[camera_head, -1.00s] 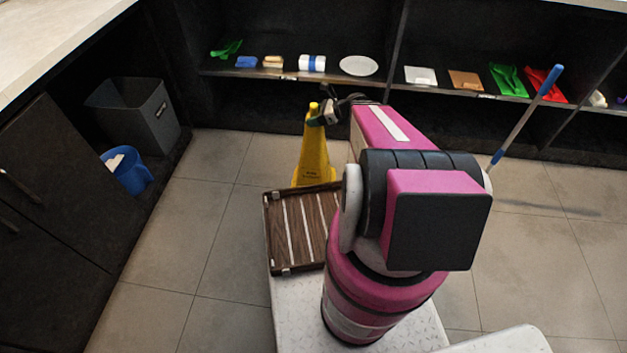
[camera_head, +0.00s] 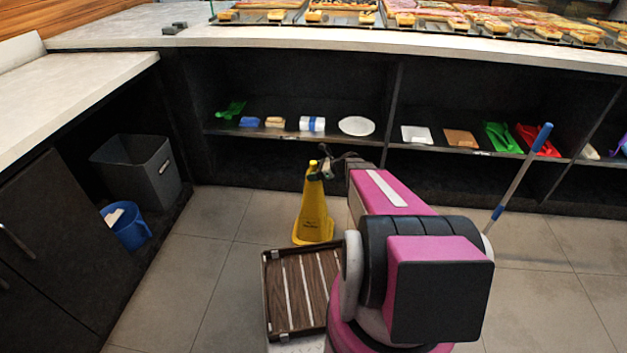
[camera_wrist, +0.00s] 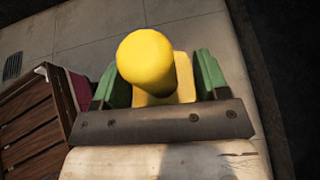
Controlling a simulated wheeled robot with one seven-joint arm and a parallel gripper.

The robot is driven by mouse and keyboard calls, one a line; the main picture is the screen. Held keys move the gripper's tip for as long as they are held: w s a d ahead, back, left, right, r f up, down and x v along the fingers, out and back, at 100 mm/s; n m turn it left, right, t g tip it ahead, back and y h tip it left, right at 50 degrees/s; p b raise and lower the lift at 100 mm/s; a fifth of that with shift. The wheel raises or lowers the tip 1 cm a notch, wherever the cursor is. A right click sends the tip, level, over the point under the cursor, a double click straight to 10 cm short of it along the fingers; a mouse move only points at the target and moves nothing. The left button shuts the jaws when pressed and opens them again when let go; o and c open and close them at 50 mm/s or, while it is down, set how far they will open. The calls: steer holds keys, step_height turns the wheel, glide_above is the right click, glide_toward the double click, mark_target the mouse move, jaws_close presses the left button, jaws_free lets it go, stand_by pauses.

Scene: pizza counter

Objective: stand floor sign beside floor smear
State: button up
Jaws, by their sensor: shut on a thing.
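The yellow floor sign (camera_head: 313,215) is upright in the head view, in front of the dark shelves. My gripper (camera_head: 326,167) is at its top knob. In the wrist view my gripper's green fingers (camera_wrist: 160,82) are on both sides of the sign's neck, shut on it, and the round yellow knob (camera_wrist: 146,58) sticks up between them. I cannot tell whether the sign's base touches the floor. No floor smear can be made out in either view; my arm covers part of the floor.
A wooden slatted tray (camera_head: 268,318) is just in front of the sign. A grey bin (camera_head: 160,172) and a blue bucket (camera_head: 128,229) stand at left under the counter. A blue-handled pole (camera_head: 519,180) leans at right. Floor tiles (camera_head: 215,215) left of the sign are clear.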

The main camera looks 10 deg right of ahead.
step_height(320, 180, down, 4)
stand_by(0.4)
steer(key=o, duration=1.7)
steer(key=shift+f, duration=0.1)
steer(key=shift+c, duration=0.2)
